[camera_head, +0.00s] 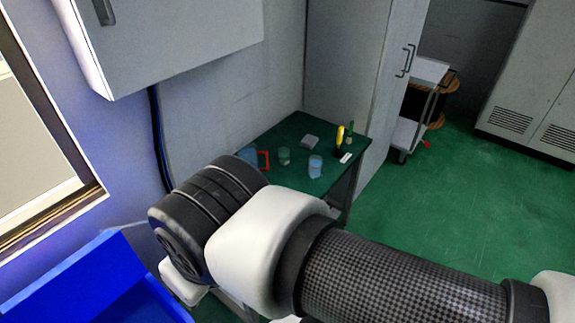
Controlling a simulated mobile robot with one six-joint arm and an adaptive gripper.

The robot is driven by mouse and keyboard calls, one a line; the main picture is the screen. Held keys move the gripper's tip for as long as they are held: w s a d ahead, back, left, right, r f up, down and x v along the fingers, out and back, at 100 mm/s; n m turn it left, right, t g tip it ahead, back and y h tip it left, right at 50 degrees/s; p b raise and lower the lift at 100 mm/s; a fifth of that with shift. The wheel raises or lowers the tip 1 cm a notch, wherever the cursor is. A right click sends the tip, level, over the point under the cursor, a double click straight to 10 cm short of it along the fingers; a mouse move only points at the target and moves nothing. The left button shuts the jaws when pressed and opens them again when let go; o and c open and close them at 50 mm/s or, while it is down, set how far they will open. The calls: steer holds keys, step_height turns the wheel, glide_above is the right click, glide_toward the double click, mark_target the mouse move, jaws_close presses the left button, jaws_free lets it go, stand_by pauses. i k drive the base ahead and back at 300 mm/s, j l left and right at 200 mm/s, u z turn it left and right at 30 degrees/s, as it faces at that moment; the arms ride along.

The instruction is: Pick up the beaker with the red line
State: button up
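Several small containers stand on a green-topped table (290,130). A bluish one (247,156) is at the left, partly hidden by my arm, with a red outline (264,160) right beside or on it. A greenish clear beaker (284,156) stands in the middle. A light blue beaker (315,167) stands to its right, near the front edge. They are too small to tell for sure which one bears a red line. My arm crosses the foreground below and left of the table. My gripper does not show.
A grey block (310,141), a yellow-and-black item (339,138), a green item (349,133) and a white piece (346,157) are on the table. A blue bin (85,285) is at lower left. A wall cabinet (165,40) hangs above. Open green floor lies right.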

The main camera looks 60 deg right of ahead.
mark_target(315, 162)
steer(key=z, duration=1.95)
steer(key=u, duration=2.85)
steer(key=z, duration=2.85)
steer(key=i+z, duration=0.3)
steer(key=i, duration=0.35)
